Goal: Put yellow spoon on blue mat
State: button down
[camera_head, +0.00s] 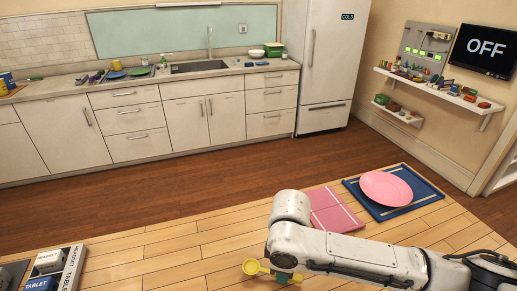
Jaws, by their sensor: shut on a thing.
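The yellow spoon (252,267) is at the lower middle, above the light wooden surface, with its round bowl pointing left. My gripper (284,277) is shut on the spoon at its handle end; the arm hides part of the grip. The blue mat (385,214) lies on the wooden surface to the upper right of my gripper. A pink plate (386,188) rests on the mat and covers much of its middle. The spoon is apart from the mat.
A pink folded mat or book (333,211) lies just left of the blue mat. A headset and tablet box (50,272) stands at the lower left. The wooden surface (170,250) between is clear. A counter, fridge (332,50) and wall shelf (440,85) are beyond.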

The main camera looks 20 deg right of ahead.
aim_at(414, 183)
jog(key=k+l, duration=0.1)
jog(key=l, duration=0.6)
jog(key=k+l+z, duration=0.15)
jog(key=l, duration=1.9)
jog(key=i+l, duration=0.15)
jog(key=l, duration=1.1)
